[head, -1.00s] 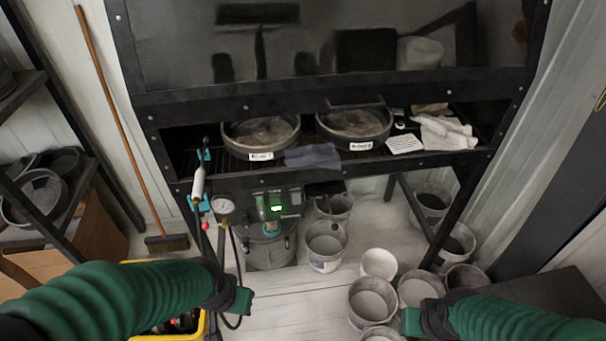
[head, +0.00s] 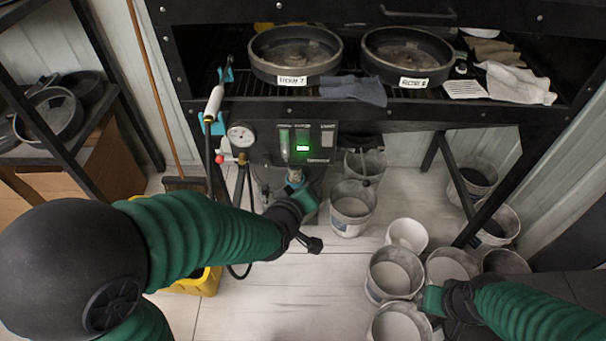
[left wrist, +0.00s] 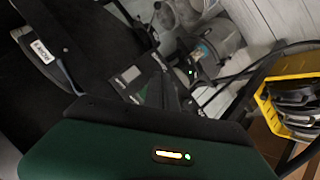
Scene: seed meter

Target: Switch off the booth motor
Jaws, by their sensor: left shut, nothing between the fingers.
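A dark control panel (head: 318,158) hangs under the booth's front edge in the head view, with a lit green display (head: 303,148) and small switch-like plates. The switch positions are too small to tell. The panel also shows in the left wrist view (left wrist: 139,84), tilted. My left gripper (head: 303,198) is just below the panel, in front of the vacuum-like unit, apart from the panel as far as I can see. It is shut and empty; its fingertips are largely hidden. My right gripper (head: 433,300) is low at the right, by the buckets; its fingers cannot be made out.
A pressure gauge (head: 241,135) and a hose-fed spray tool (head: 214,103) hang left of the panel. Two round pans (head: 295,72) (head: 407,76) and a grey cloth (head: 353,90) lie on the booth grate. Several buckets (head: 353,207) stand below. A yellow crate (head: 205,283) is at left.

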